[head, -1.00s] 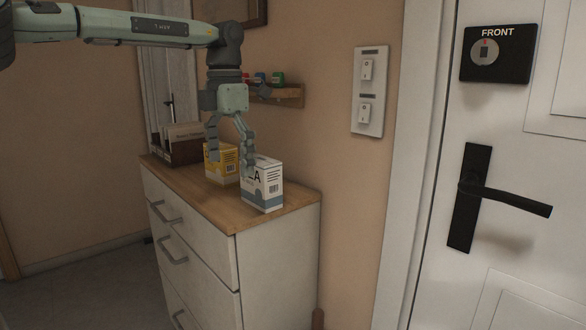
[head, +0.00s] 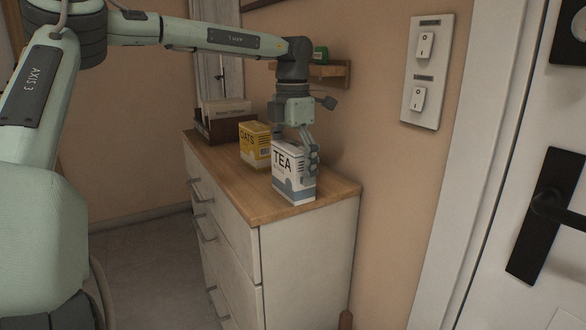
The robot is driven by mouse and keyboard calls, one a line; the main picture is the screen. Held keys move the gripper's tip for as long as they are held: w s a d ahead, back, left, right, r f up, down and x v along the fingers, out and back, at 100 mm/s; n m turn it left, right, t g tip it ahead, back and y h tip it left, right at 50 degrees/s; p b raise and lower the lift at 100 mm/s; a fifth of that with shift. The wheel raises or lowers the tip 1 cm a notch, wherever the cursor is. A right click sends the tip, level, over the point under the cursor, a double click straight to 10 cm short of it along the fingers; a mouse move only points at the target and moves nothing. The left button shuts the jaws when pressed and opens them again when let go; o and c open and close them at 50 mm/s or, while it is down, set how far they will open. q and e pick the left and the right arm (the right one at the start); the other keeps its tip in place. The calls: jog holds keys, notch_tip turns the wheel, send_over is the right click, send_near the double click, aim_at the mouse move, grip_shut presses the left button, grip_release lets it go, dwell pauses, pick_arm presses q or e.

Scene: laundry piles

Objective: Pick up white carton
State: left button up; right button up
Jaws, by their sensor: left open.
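The white carton (head: 288,178), marked TEA with a blue-grey lower band, stands upright on the wooden top of the dresser (head: 232,185) near its right end. My left gripper (head: 301,153) points down at the carton's top, with one finger along its right side. The other finger is mostly hidden, so I cannot tell whether the fingers touch the carton. The gripper is open. My right gripper is not in view.
A yellow oats carton (head: 254,146) stands just behind and left of the white one. A dark box with papers (head: 226,122) sits at the dresser's far left end. A small wall shelf (head: 328,74) and a switch plate (head: 426,72) are on the wall. A door stands at right.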

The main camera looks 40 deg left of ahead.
pick_arm(q)
jog(key=shift+f, duration=0.4)
jog(key=c, duration=0.9)
jog(key=shift+r, duration=0.1)
